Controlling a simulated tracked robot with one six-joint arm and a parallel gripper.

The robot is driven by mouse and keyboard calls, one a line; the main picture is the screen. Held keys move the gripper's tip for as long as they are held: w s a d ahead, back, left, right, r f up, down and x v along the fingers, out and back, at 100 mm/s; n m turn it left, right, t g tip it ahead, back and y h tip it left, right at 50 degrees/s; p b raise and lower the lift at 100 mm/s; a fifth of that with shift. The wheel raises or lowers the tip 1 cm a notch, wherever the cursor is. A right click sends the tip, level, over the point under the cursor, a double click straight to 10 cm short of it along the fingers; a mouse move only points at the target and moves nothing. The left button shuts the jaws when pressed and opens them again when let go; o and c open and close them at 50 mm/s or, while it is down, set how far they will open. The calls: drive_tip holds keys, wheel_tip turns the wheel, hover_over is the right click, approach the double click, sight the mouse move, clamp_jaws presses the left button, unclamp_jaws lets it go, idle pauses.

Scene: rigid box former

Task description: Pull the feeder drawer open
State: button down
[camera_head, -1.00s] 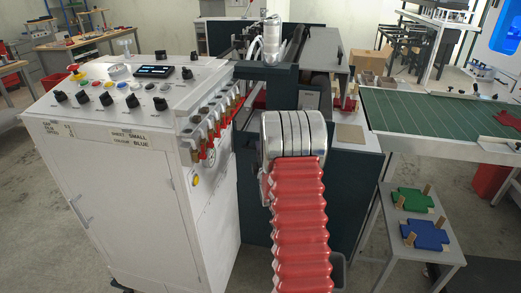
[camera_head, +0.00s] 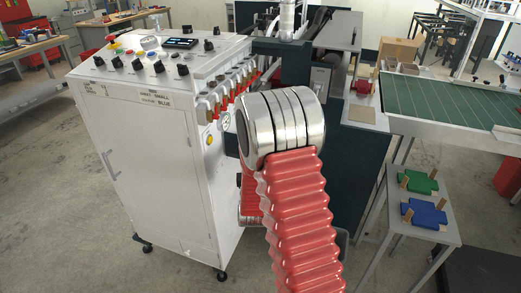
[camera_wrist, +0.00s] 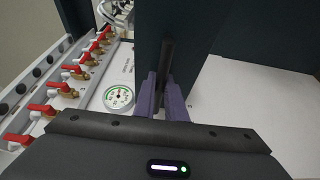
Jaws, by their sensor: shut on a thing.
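In the wrist view my gripper (camera_wrist: 166,97) has its two purple fingers closed around a dark upright bar handle (camera_wrist: 166,62). The handle stands in front of a dark flat panel (camera_wrist: 190,35), which looks like the feeder drawer's front. A pale surface (camera_wrist: 240,105) lies to the right of the panel. In the head view the gripper and handle are hidden behind my silver wrist and red arm sleeve. How far the drawer stands out cannot be told.
A white control cabinet (camera_head: 150,160) on castors stands at left, with red-handled valves (camera_head: 232,92) along its edge. A small table (camera_head: 440,236) with green and blue cross-shaped pieces stands at right, below a green-topped table (camera_head: 440,100). Floor at left is free.

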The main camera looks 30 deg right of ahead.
drive_tip(key=s+a, duration=0.3)
drive_tip(key=shift+s+a+f, duration=0.2)
drive_tip(key=shift+f, duration=0.15)
drive_tip(key=c, duration=2)
unclamp_jaws()
drive_tip(key=shift+c, duration=0.2)
drive_tip(key=shift+o, duration=1.1)
drive_tip(key=shift+w+r, duration=0.1)
drive_tip(key=shift+r, duration=0.1)
